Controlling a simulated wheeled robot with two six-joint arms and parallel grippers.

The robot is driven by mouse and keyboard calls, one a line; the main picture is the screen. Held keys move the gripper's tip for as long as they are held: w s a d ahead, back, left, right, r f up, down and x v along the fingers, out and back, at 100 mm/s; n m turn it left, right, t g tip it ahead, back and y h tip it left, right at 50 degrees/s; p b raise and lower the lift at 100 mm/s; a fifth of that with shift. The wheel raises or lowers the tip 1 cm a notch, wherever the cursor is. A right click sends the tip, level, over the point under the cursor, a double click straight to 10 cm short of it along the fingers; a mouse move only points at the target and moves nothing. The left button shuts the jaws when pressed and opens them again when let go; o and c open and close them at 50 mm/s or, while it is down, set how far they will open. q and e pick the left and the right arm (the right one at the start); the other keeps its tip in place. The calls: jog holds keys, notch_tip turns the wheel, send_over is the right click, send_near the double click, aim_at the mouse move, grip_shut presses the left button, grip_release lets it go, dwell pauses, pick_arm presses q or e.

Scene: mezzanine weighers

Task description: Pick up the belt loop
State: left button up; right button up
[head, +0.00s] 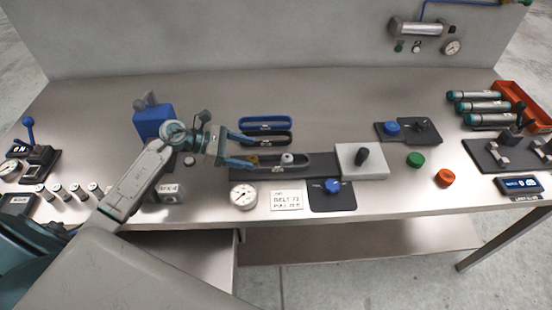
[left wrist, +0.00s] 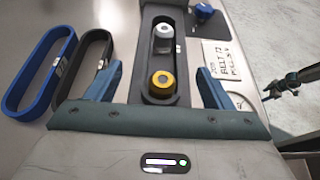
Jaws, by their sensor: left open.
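A blue oval belt loop (head: 265,123) and a black oval belt loop (head: 270,138) lie side by side on the bench. In the left wrist view the blue loop (left wrist: 40,72) and black loop (left wrist: 84,65) lie left of my jaws. My left gripper (head: 238,150) is open and empty. Its fingers (left wrist: 157,85) stand either side of the near end of a dark pulley plate with a yellow pulley (left wrist: 162,84) and a white-topped pulley (left wrist: 163,31). The left finger is close beside the black loop; I cannot tell if they touch.
A grey block with a dark knob (head: 362,160) stands at the plate's right end. A gauge (head: 243,196), a note card (head: 287,200) and a blue knob (head: 332,186) lie in front. A blue block (head: 152,121) stands behind my left wrist. Bench behind the loops is clear.

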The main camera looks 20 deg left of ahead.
aim_at(264, 160)
pick_arm(q)
jog(key=shift+w+d+f, duration=0.3)
jog(key=shift+d, duration=0.25)
jog(key=shift+d+f+p, duration=0.1)
jog(key=shift+d+p, duration=0.15)
jog(key=shift+p, duration=0.3)
jog(key=p+x, duration=0.1)
jog(key=x, duration=0.1)
jog(key=p+x, duration=0.1)
jog(key=x, duration=0.1)
jog(key=shift+s+f, duration=0.2)
jog(key=shift+f, duration=0.1)
jog(key=shift+w+d+f+p, duration=0.1)
jog(key=shift+d+f+p, duration=0.05)
jog(key=shift+f+p, duration=0.15)
pick_arm(e)
jog(key=r, duration=0.1)
jog(key=a+r, duration=0.1)
jog(key=w+r, duration=0.1)
jog(key=r, duration=0.1)
jog(key=shift+w+a, duration=0.1)
jog(key=shift+a, duration=0.1)
